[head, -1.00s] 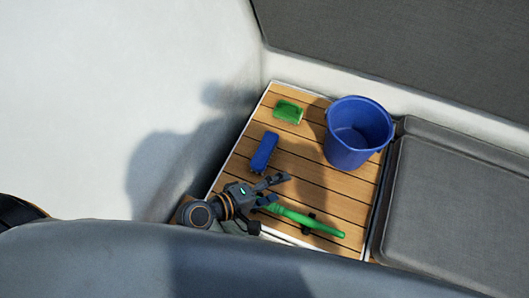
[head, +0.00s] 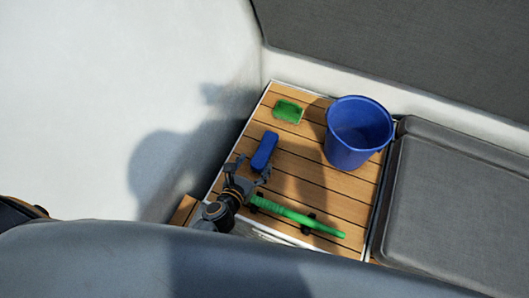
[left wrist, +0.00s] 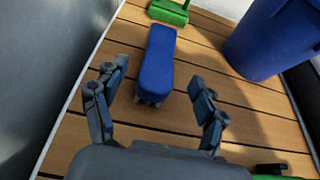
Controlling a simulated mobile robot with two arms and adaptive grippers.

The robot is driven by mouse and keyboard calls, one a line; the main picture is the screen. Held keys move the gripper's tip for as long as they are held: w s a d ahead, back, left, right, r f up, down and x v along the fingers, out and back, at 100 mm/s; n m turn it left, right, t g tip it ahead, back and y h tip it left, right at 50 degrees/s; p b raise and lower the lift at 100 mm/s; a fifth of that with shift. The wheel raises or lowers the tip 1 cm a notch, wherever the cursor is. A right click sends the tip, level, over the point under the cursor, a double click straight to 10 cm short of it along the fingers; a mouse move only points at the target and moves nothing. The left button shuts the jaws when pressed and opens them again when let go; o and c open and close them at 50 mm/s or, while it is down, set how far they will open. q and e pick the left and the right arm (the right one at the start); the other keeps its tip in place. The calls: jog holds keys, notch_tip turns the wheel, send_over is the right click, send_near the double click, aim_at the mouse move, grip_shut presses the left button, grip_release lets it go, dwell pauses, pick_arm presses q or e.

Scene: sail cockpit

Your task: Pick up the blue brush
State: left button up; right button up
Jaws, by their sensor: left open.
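The blue brush (head: 264,150) lies on the slatted wooden surface (head: 305,172), left of the bucket. In the left wrist view the blue brush (left wrist: 156,62) lies lengthwise away from me, its near end close to the space between the fingers. My left gripper (head: 248,169) is open and empty at the near end of the brush. Its two fingers also show spread apart in the left wrist view (left wrist: 158,98), and they do not appear to touch the brush. My right gripper is not in view.
A blue bucket (head: 357,148) stands to the right. A green brush (head: 288,111) lies beyond the blue one. A green handle (head: 298,216) lies in dark clips near the front edge. A white wall (head: 190,110) rises on the left, and a grey cushion (head: 455,205) is on the right.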

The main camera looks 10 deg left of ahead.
aim_at(264, 151)
pick_arm(q)
jog(key=b+x, duration=0.1)
jog(key=x, duration=0.7)
jog(key=shift+w+d+f+b, duration=0.1)
jog(key=shift+w+b, duration=0.25)
jog(key=c, duration=1.3)
